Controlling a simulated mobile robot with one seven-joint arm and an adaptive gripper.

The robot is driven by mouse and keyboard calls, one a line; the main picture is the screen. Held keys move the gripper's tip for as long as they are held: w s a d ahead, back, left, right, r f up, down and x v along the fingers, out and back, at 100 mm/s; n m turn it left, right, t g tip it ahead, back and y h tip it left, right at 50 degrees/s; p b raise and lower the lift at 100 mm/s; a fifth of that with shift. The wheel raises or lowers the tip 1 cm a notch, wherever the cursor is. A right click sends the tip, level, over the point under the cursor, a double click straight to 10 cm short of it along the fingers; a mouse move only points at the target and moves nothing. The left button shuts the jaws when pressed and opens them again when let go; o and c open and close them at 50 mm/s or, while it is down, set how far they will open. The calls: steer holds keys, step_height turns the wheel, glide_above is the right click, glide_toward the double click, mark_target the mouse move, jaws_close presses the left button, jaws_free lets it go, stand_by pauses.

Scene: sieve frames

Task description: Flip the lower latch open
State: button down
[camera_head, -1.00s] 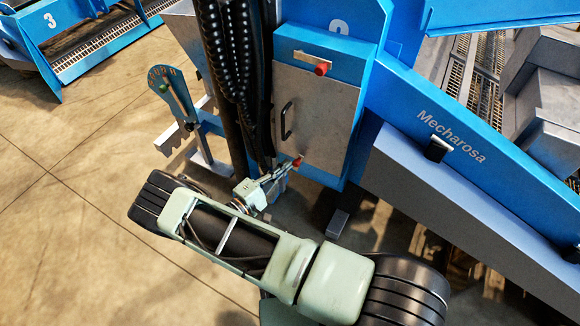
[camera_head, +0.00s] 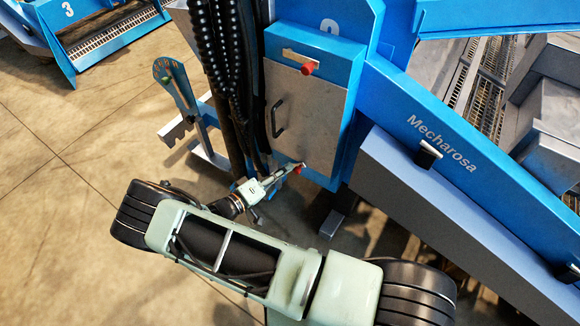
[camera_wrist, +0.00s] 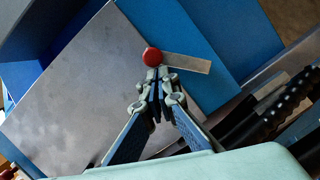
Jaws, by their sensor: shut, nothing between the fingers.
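The lower latch is a red knob (camera_head: 297,170) with a silver plate, at the bottom of the grey door (camera_head: 305,115) on the blue machine. The wrist view shows its red knob (camera_wrist: 152,56) and its silver plate (camera_wrist: 188,63), which extends to the right from the knob. My gripper (camera_head: 290,168) is shut and empty. In the wrist view its fingertips (camera_wrist: 157,74) are just below the knob and overlap the near end of the plate. I cannot tell whether they touch the knob. In the head view the gripper hides most of the lower plate.
The upper latch (camera_head: 309,68) has a red knob and silver plate above the door. A black handle (camera_head: 278,118) sits on the door's left side. Black hoses (camera_head: 228,70) hang left of the door. A blue lever stand (camera_head: 175,90) stands further left, over open floor.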

steer(key=shift+s+d+f+m, duration=0.1)
steer(key=shift+s+d+m, duration=0.2)
steer(key=shift+m, duration=0.5)
steer(key=shift+s+d+f+m+y+p, duration=0.2)
steer(key=shift+s+d+f+m+y, duration=0.15)
steer(key=shift+f+m, duration=0.3)
steer(key=shift+s+d+f+m+y+p, duration=0.2)
steer(key=shift+d+f+m+y, duration=0.25)
steer(key=shift+m, duration=0.3)
steer(key=shift+d+f, duration=0.1)
steer(key=shift+f, duration=0.05)
